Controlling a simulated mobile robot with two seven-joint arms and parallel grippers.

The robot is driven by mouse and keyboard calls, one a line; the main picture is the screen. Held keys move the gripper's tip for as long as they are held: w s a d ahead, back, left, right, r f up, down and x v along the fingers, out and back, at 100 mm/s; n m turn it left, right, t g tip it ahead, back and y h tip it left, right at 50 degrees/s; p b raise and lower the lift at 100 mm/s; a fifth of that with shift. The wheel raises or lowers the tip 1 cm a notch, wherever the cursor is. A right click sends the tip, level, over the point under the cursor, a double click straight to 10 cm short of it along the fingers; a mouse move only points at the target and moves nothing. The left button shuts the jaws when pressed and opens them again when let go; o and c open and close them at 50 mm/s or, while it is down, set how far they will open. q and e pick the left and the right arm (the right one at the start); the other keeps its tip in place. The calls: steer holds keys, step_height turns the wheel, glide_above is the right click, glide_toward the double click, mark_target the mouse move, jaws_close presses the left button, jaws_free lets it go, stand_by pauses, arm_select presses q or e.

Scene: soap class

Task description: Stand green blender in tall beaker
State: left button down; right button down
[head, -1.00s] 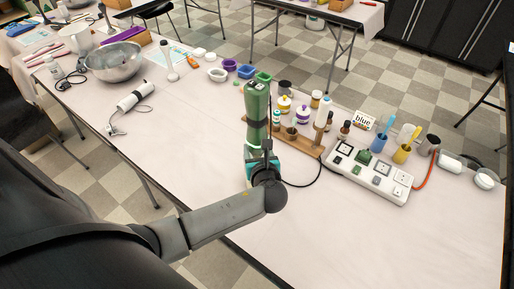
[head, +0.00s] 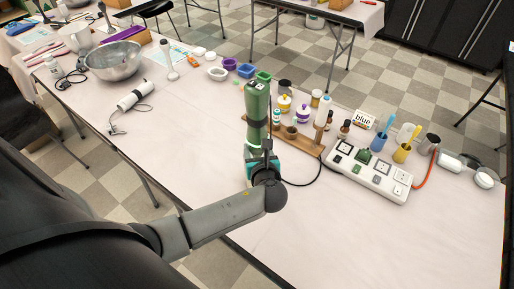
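The green blender (head: 257,102) stands upright near the table's front edge, with a dark band around its middle. My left gripper (head: 263,155) is at the blender's lower part, in front of it in this view. My wrist covers the fingertips, so I cannot see whether they are shut around the blender. The blender's lower end is hidden behind the gripper. I cannot make out a tall beaker. My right gripper is not in view.
A wooden rack (head: 298,140) with small bottles stands right of the blender. A white power strip (head: 368,172) lies further right, with a black cord nearby. A metal bowl (head: 113,62) and a white blender (head: 131,97) are at the left. The table's front right is clear.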

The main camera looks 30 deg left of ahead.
arm_select(q)
steer(key=shift+c, duration=0.6)
jaws_free()
steer(key=shift+s+f, duration=0.15)
steer(key=shift+f, duration=0.05)
steer(key=shift+o, duration=0.6)
steer(key=shift+r, duration=0.1)
